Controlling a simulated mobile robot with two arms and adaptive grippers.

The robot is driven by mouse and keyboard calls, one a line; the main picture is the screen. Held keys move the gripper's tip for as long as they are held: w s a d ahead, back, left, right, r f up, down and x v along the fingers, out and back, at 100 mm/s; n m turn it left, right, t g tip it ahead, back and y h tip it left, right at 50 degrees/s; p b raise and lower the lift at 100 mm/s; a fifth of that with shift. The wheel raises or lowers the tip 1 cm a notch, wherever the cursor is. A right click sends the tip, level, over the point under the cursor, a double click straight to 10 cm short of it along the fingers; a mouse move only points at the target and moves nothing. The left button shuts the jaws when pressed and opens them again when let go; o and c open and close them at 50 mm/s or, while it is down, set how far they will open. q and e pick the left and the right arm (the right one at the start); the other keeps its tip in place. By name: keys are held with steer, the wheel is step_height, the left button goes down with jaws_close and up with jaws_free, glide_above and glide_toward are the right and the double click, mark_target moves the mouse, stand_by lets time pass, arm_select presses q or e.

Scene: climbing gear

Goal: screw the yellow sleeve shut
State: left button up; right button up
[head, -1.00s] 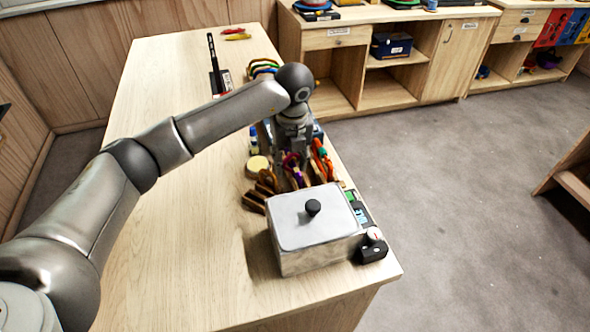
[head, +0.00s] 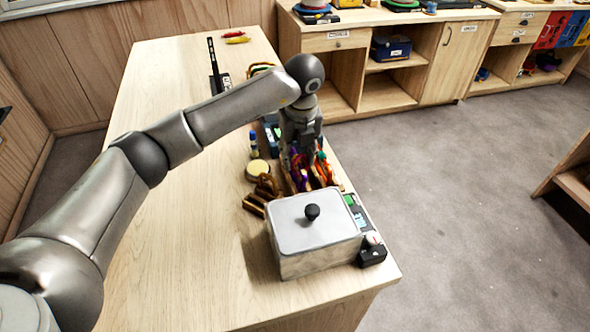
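I cannot make out a yellow sleeve on any piece of gear near my gripper. A cluster of coloured climbing gear (head: 324,172), purple, orange and red with some green, stands behind the metal box near the bench's right edge. My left gripper (head: 301,160) points down from the wrist right at this cluster. Its fingertips are partly hidden among the gear, so I cannot see whether they are open or hold anything. A small yellow piece (head: 238,40) lies beside a red one at the bench's far end. My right gripper is not in view.
A lidded metal box (head: 312,240) with a black knob stands at the front right of the wooden bench (head: 160,240). Brown pieces (head: 256,203) and a round pale tin (head: 257,169) lie left of the gear. The bench's left side is clear under my arm.

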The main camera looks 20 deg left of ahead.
arm_select(q)
steer(key=shift+r, duration=0.3)
steer(key=shift+s+a+f, duration=0.1)
steer(key=shift+s+a, duration=0.35)
steer(key=shift+a, duration=0.25)
steer(key=shift+s+a, duration=0.45)
steer(key=shift+a, duration=0.2)
stand_by(0.4)
steer(key=shift+f, duration=0.1)
steer(key=shift+f+b, duration=1.2)
steer(key=shift+f, duration=0.15)
steer(key=shift+d, duration=0.1)
steer(key=shift+w+d+b, duration=0.2)
steer(key=shift+w+d, duration=0.25)
steer(key=shift+d, duration=0.2)
steer(key=shift+w+d+b, duration=0.2)
steer(key=shift+w+d, duration=0.25)
steer(key=shift+d, duration=0.15)
steer(key=shift+r, duration=0.1)
steer(key=shift+r, duration=0.1)
steer(key=shift+r+p, duration=0.75)
steer(key=shift+r, duration=0.55)
